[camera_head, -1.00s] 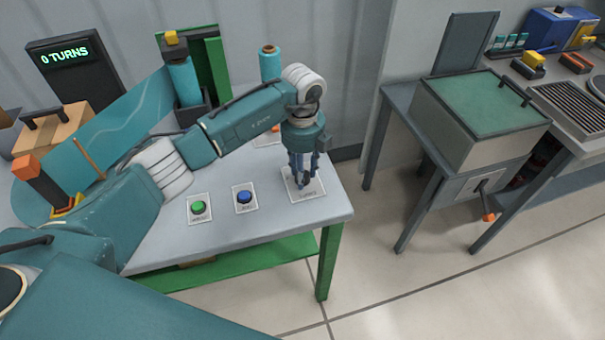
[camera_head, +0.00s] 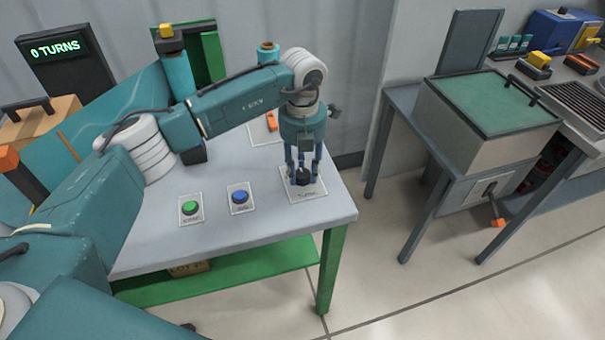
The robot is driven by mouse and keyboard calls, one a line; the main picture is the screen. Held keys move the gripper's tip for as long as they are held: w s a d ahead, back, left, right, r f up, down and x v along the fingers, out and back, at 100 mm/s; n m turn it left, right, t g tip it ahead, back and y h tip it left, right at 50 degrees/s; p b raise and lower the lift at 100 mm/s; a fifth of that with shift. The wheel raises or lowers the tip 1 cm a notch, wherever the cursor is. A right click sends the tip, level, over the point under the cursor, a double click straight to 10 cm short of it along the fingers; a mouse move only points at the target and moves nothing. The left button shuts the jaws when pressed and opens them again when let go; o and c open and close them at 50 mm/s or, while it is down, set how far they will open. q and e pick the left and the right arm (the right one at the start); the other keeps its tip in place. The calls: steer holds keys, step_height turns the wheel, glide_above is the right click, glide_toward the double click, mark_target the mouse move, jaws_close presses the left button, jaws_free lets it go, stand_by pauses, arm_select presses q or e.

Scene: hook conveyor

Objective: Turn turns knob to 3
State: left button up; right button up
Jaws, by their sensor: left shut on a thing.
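The turns knob (camera_head: 304,177) is a small dark knob on a white labelled plate (camera_head: 312,193) near the right end of the grey table. My left gripper (camera_head: 303,174) reaches down over it from above, with its fingers around the knob and shut on it. The fingers partly hide the knob, and its pointer and any scale marks are too small to read. The display (camera_head: 60,50) at the back left reads "0 TURNS" in green. My right gripper is not in view.
A green button (camera_head: 190,208) and a blue button (camera_head: 240,197) sit on plates left of the knob. A teal spool (camera_head: 268,54) and an orange part (camera_head: 271,121) are behind. A grey box with a green lid (camera_head: 490,103) stands on another table at right.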

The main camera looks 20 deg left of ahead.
mark_target(303, 173)
arm_select(q)
steer(key=shift+w+r+m, duration=0.1)
steer(key=shift+m, duration=0.3)
steer(key=o, duration=1.2)
steer(key=shift+c, duration=0.2)
step_height(303, 173, up, 12)
